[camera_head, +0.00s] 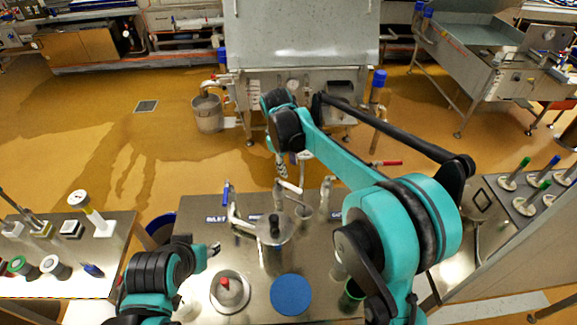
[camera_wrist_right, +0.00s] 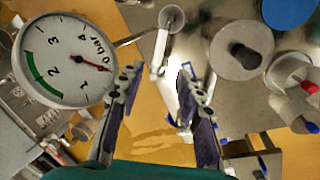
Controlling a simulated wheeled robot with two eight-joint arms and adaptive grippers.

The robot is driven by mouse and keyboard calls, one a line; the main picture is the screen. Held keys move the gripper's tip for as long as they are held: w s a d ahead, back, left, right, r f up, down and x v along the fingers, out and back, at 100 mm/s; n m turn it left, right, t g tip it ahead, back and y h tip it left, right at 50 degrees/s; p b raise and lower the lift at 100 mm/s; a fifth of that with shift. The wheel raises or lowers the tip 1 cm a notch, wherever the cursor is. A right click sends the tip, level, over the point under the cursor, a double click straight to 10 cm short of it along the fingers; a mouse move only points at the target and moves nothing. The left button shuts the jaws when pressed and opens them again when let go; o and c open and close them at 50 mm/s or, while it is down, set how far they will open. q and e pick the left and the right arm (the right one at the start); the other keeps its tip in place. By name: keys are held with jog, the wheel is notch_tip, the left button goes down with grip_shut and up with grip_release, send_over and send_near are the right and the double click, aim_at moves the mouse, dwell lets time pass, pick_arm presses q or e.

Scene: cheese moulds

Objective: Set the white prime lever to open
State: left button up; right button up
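The white prime lever (camera_wrist_right: 160,48) shows in the right wrist view, running down from a round grey fitting (camera_wrist_right: 172,18). In the head view the lever (camera_head: 289,187) slants up and left from the fitting, at the back of the steel table. My right gripper (camera_wrist_right: 160,76) is open and empty, its fingers spread on either side of the lever's free end, with no clear contact. In the head view the right gripper (camera_head: 281,165) hangs above and behind the lever, partly hidden by its own wrist. My left gripper (camera_head: 210,252) is low at the left; its fingers are unclear.
A pressure gauge (camera_wrist_right: 68,60) sits close to the right gripper's left finger in the wrist view. A lidded steel vessel (camera_head: 274,230), a blue disc (camera_head: 291,295) and a red-knobbed round lid (camera_head: 229,290) crowd the table (camera_head: 255,303). Open floor lies beyond its far edge.

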jog(key=shift+s+n, duration=0.1)
jog(key=shift+n, duration=0.2)
grip_shut()
jog(key=s+a+f+n+b, duration=0.1)
jog(key=s+a+n+b, duration=0.3)
jog(key=n, duration=1.3)
jog(key=w+d+f+b, duration=0.2)
jog(key=w+d+f, duration=0.2)
jog(key=f, duration=0.6)
jog(key=shift+f+b, duration=0.2)
jog(key=shift+b, duration=0.15)
jog(key=shift+d, duration=0.1)
